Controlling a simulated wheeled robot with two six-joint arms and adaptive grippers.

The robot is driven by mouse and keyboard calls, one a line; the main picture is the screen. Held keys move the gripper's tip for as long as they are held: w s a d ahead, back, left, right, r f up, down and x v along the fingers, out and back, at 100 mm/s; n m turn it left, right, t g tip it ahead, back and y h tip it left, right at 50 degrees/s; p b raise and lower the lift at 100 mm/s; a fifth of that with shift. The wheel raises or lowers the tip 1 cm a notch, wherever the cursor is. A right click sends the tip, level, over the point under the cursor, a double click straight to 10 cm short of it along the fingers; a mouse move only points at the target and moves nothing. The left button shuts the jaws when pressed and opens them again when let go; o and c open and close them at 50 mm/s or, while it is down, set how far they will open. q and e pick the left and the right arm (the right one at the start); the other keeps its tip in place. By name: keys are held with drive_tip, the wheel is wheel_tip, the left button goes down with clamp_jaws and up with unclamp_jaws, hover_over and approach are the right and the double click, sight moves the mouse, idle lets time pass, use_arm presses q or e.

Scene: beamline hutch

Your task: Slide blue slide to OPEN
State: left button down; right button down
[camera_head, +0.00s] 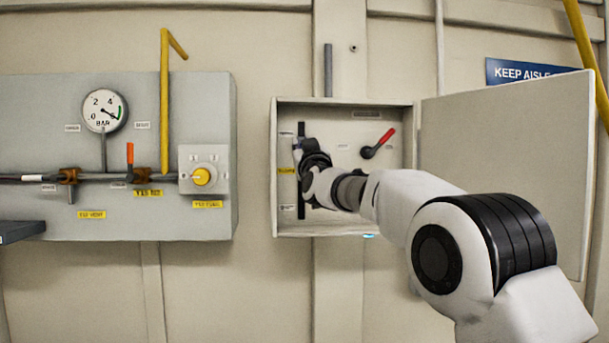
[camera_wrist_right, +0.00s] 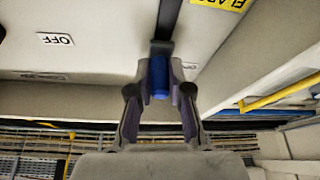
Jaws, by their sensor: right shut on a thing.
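The blue slide (camera_wrist_right: 160,78) shows in the right wrist view as a short blue grip on a dark vertical track. The track (camera_head: 301,228) runs down the left part of the open wall cabinet (camera_head: 342,103) in the head view. My right gripper (camera_wrist_right: 160,92) is shut on the blue slide, one finger on each side. In the head view my right gripper (camera_head: 300,152) is inside the cabinet at about mid-track and hides the slide. My left gripper is not in view.
The cabinet door (camera_head: 510,170) stands open on the right. A red-handled lever (camera_head: 378,145) is close to the right of my gripper in the cabinet. The left panel carries a gauge (camera_head: 105,111), a red-handled valve (camera_head: 130,155) and a yellow knob (camera_head: 202,176).

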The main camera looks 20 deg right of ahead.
drive_tip(key=shift+r, duration=1.3)
drive_tip(key=c, duration=1.1)
unclamp_jaws()
drive_tip(key=v, duration=1.2)
drive_tip(key=shift+w, duration=0.1)
